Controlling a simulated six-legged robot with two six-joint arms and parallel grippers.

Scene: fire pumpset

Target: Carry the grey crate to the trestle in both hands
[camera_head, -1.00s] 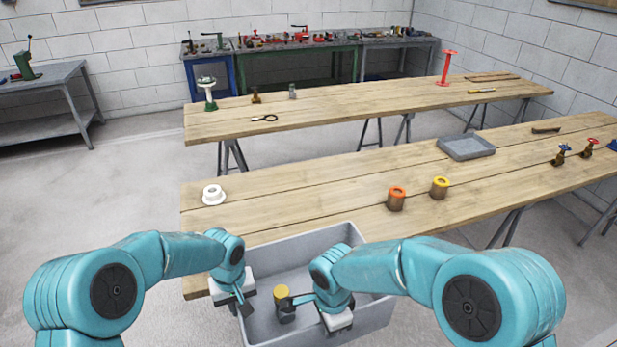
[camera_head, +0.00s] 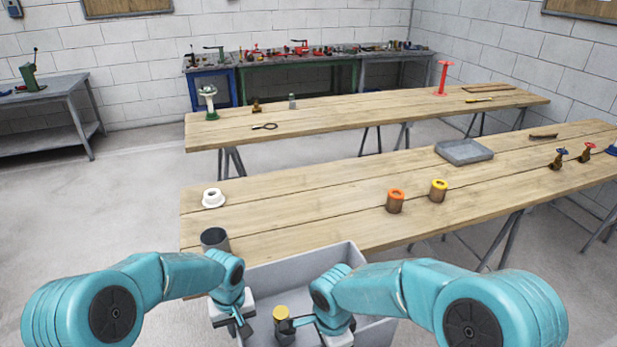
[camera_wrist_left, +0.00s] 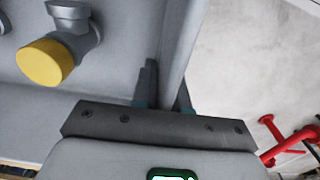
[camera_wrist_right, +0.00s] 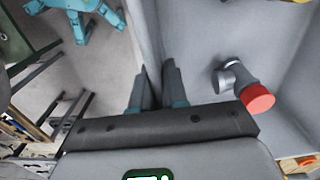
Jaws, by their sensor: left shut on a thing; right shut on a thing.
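The grey crate (camera_head: 300,258) is in front of my body at the near edge of the closer trestle table (camera_head: 300,213); its lower part is out of view. My left gripper (camera_head: 241,326) is shut on the crate's left wall, and its fingers (camera_wrist_left: 165,92) straddle that wall. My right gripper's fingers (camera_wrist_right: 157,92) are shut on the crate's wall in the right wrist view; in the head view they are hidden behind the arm. A yellow-capped fitting (camera_head: 281,314) stands inside the crate. A red-capped fitting (camera_wrist_right: 257,98) is also inside it.
On the closer table stand a dark cylinder (camera_head: 214,239), a white flanged part (camera_head: 212,198), an orange-topped part (camera_head: 396,201), a yellow-topped part (camera_head: 438,190) and a grey tray (camera_head: 464,152). Its middle is clear. A second trestle table (camera_head: 340,112) stands behind.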

